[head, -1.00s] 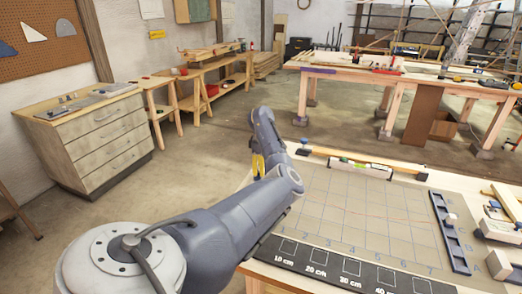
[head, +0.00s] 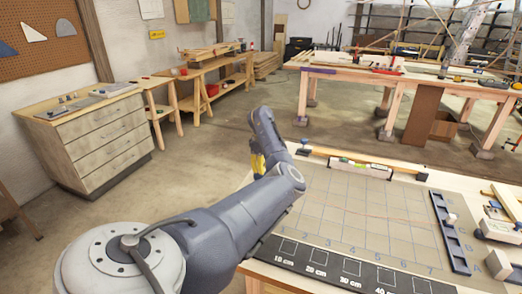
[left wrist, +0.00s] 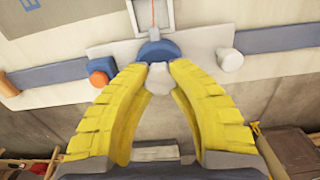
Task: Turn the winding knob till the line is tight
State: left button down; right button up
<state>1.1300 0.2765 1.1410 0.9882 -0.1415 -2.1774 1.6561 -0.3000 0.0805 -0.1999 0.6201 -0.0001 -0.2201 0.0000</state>
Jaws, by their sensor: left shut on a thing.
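In the left wrist view the winding knob (left wrist: 158,76) is a pale grey grip in front of a blue round disc (left wrist: 158,51). My left gripper (left wrist: 159,70), with ribbed yellow fingers, is shut on the knob, one fingertip on each side. A thin red line (left wrist: 153,14) runs away from above the disc through a pale frame. In the head view my left gripper (head: 258,163) shows only as a bit of yellow at the table's left edge; my arm hides the knob there. A faint thin line (head: 390,216) crosses the gridded board. My right gripper is out of view.
The gridded board (head: 345,225) has a black scale strip (head: 340,272) in front. A level (head: 360,166) lies at its back, a dark blue rack (head: 449,232) at its right.

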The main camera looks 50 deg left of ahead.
pick_arm(q)
jog(key=m, duration=0.4)
jog(key=shift+m, duration=0.3)
jog(key=m, duration=0.3)
jog(key=shift+m, duration=0.4)
jog(key=m, duration=1.2)
jog(key=shift+m, duration=0.3)
jog(key=m, duration=0.3)
jog(key=shift+m, duration=0.3)
jog(key=m, duration=0.4)
jog(key=shift+m, duration=2.2)
